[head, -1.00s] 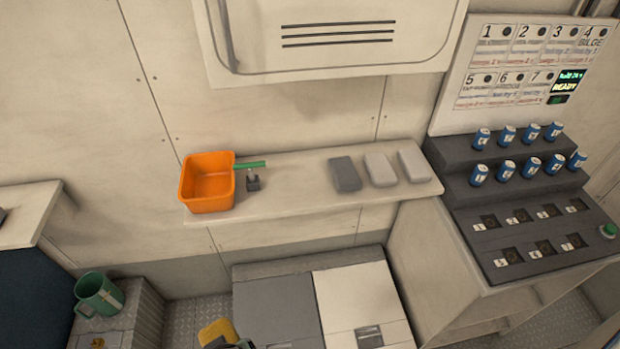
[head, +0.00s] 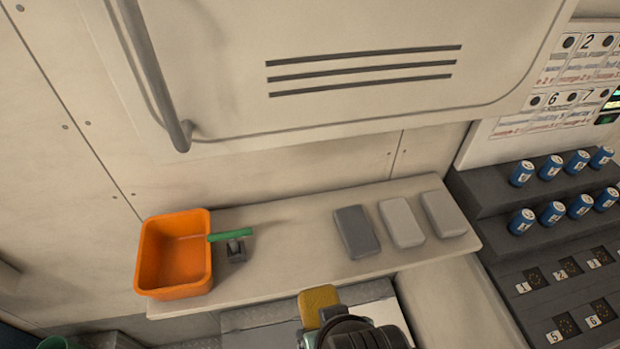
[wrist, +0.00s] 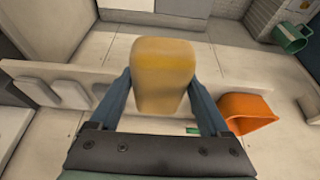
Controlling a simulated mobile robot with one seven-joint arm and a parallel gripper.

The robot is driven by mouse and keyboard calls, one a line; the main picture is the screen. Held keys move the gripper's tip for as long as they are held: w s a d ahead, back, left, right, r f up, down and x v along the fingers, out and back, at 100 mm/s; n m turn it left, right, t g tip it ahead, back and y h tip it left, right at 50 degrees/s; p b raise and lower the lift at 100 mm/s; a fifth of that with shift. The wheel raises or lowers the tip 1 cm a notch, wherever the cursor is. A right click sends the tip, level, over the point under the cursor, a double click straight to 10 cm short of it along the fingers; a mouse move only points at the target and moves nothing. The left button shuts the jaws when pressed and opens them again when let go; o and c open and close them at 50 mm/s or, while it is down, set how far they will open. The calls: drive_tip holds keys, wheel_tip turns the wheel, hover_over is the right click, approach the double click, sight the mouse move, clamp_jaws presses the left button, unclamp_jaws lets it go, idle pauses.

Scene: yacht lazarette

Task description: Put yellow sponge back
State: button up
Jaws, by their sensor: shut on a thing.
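The yellow sponge (head: 318,302) is held in front of the shelf (head: 290,248), low in the head view. It also fills the middle of the wrist view (wrist: 163,75), between the two blue fingers. My gripper (wrist: 160,85) is shut on the sponge. In the head view the arm's end hides part of the gripper. On the shelf stand an orange bin (head: 175,255) at the left and three blocks at the right: a dark grey one (head: 357,232), a lighter grey one (head: 402,223) and another light one (head: 444,214).
A green-handled tool (head: 233,240) stands next to the bin. The shelf between it and the dark grey block is bare. A stepped dark rack with blue cans (head: 551,212) is at the right. A cabinet with a bar handle (head: 160,90) hangs above. A green mug (wrist: 290,38) shows in the wrist view.

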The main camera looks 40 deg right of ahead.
drive_tip(key=shift+d+r, duration=0.15)
drive_tip(key=shift+d, duration=0.15)
drive_tip(key=p, duration=0.4)
hover_over(304, 244)
drive_tip(key=s, duration=0.2)
drive_tip(key=shift+w+a+f+p, duration=0.1)
drive_tip(key=shift+a+f+p, duration=0.1)
drive_tip(key=shift+f, duration=0.4)
drive_tip(key=shift+w+a+f+p, duration=0.1)
drive_tip(key=shift+a+f, duration=0.1)
drive_tip(key=shift+f, duration=0.4)
wheel_tip(304, 244, down, 4)
drive_tip(key=shift+s+r+p, duration=0.1)
drive_tip(key=shift+p, duration=0.3)
drive_tip(key=shift+w+d+f, duration=0.1)
drive_tip(key=shift+w+f, duration=0.1)
drive_tip(key=shift+f, duration=0.2)
drive_tip(key=shift+f, duration=0.15)
drive_tip(key=o, duration=1)
